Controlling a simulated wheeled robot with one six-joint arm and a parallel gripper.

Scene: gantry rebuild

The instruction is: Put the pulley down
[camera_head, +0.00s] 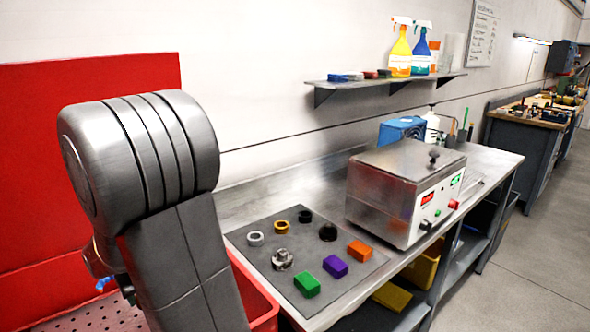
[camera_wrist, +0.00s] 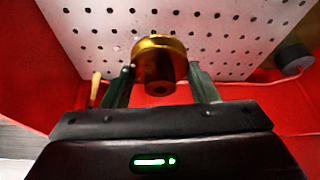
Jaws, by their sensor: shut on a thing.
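The pulley (camera_wrist: 160,62) is a brass-gold flanged piece with a darker hub and a central hole. It sits between the two fingers of my gripper (camera_wrist: 162,86) in the wrist view, and the gripper is shut on it. Behind it is a white perforated panel (camera_wrist: 215,30) edged by red surfaces. I cannot tell whether the pulley touches the panel. In the head view my arm covers the lower left, and the pulley does not show there.
A dark round knob-like part (camera_wrist: 292,58) is right of the pulley; a brass peg-like piece (camera_wrist: 95,88) is left. On the bench, a grey mat (camera_head: 338,290) holds several rings and coloured blocks. A metal box (camera_head: 395,195) with buttons stands beside it.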

